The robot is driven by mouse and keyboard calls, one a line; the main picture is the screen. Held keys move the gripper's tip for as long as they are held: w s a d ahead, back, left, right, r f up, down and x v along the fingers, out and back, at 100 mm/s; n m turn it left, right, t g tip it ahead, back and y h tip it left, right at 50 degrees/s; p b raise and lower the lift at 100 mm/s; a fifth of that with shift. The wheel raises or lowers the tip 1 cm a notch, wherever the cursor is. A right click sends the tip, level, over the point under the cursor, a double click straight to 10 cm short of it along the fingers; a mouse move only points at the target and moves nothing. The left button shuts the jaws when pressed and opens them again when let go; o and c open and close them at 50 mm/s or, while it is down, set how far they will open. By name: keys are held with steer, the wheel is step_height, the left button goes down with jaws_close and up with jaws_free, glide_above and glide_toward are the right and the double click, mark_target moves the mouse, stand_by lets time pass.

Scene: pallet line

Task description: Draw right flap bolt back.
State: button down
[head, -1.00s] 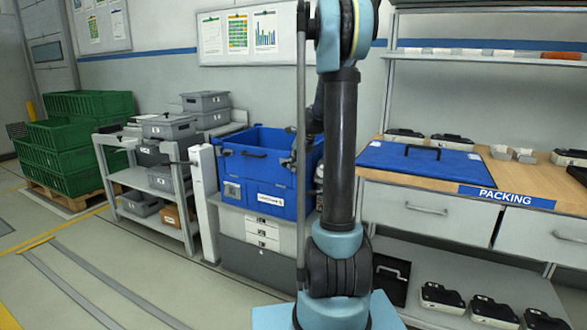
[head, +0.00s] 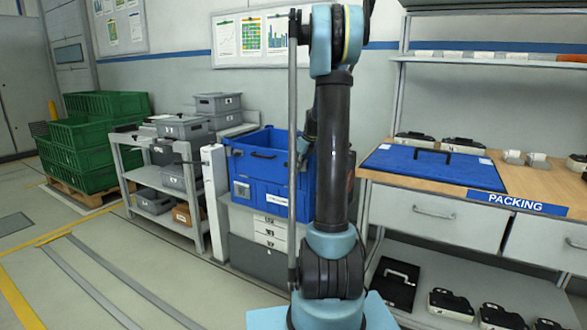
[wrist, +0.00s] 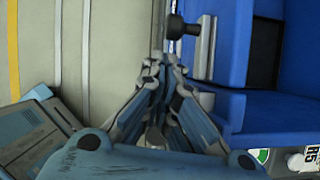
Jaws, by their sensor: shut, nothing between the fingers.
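The blue crate (head: 258,190) stands on grey drawers left of my arm, its top open and a dark handle on its front panel. In the wrist view the crate's blue wall (wrist: 228,45) fills the upper right. A bolt with a black knob (wrist: 178,27) and a grey metal plate (wrist: 204,48) sits along the wall's edge. My gripper (wrist: 168,62) is shut and empty, its fingertips just below the knob in the picture. I cannot tell whether they touch it. In the head view my arm largely hides the gripper and the crate's right side.
A packing bench (head: 540,190) with a blue lid (head: 435,168) stands to the right. A grey shelf cart (head: 150,177) with grey bins is left of the crate, beside a white post (head: 214,200). Green crates (head: 85,150) stand far left. The floor at front left is clear.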

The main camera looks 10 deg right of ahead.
steer(key=s+d+r, duration=0.4)
steer(key=s+r, duration=0.1)
steer(key=r, duration=0.3)
steer(key=shift+d+r, duration=0.3)
steer(key=shift+s, duration=0.1)
steer(key=s+a+n, duration=0.6)
steer(key=s+n, duration=0.1)
steer(key=s, duration=0.5)
steer(key=s+a+f+n+h, duration=0.1)
steer(key=s+f+n, duration=0.4)
steer(key=s+n, duration=0.2)
steer(key=s+a+f+n+g+h, duration=0.1)
steer(key=s+f+n, duration=0.4)
steer(key=s, duration=0.7)
steer(key=s+a+f+n+h, duration=0.1)
steer(key=s+f+n, duration=0.4)
steer(key=s+n, duration=0.4)
steer(key=shift+s+a+f+g, duration=0.2)
steer(key=shift+s+a+g, duration=0.1)
steer(key=shift+s, duration=0.3)
steer(key=shift+w+f, duration=0.2)
steer(key=shift+w, duration=0.25)
